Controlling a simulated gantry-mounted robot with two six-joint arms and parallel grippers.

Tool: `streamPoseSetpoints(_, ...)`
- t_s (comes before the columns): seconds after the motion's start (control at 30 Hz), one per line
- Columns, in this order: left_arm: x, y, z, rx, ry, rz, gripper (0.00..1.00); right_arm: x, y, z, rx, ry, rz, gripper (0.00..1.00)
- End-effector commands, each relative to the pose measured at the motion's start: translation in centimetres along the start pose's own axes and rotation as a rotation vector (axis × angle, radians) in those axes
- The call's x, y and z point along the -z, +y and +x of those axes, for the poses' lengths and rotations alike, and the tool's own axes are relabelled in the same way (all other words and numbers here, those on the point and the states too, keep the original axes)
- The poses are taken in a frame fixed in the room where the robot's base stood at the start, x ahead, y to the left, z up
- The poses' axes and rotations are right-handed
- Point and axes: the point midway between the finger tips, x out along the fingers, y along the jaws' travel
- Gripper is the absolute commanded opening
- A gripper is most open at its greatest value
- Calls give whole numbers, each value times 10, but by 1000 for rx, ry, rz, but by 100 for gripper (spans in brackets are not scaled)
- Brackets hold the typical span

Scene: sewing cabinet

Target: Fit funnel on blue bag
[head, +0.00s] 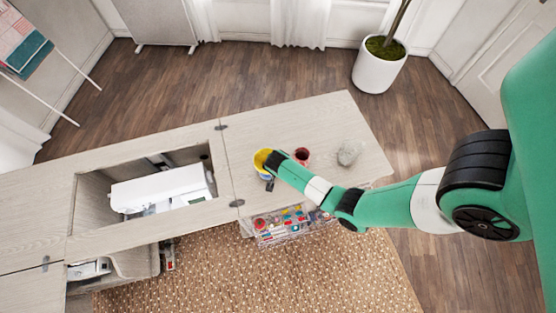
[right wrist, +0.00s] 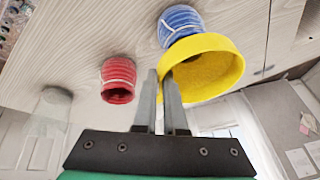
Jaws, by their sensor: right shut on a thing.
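The yellow funnel (right wrist: 232,62) is large in the right wrist view, its wide mouth facing away from the table. It also shows in the head view (head: 261,158). My right gripper (right wrist: 167,78) is shut on its rim; in the head view the gripper (head: 271,163) is at the cabinet top. The blue bag (right wrist: 180,22), tied with pale string, stands directly beneath the funnel. The funnel hides the bag's mouth, so I cannot tell whether the spout is inside. My left gripper is not in view.
A red bag (head: 301,156) stands near the funnel, and a pale translucent bag (head: 349,153) is farther right on the cabinet top (head: 330,115). A sewing machine (head: 160,190) sits in the recess at left. A drawer of sewing supplies (head: 290,222) is open below the front edge.

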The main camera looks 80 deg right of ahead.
Motion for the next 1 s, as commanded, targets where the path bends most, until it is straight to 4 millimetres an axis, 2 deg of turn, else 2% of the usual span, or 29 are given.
streamPoseSetpoints(0.77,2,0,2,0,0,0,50,-2,1,6,0,0,0,0)
streamPoseSetpoints(0.8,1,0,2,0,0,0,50,-2,1,6,0,0,0,14)
streamPoseSetpoints(0.97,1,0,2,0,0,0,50,-2,1,6,0,0,0,43)
streamPoseSetpoints(1.0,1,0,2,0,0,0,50,-2,1,6,0,0,0,43)
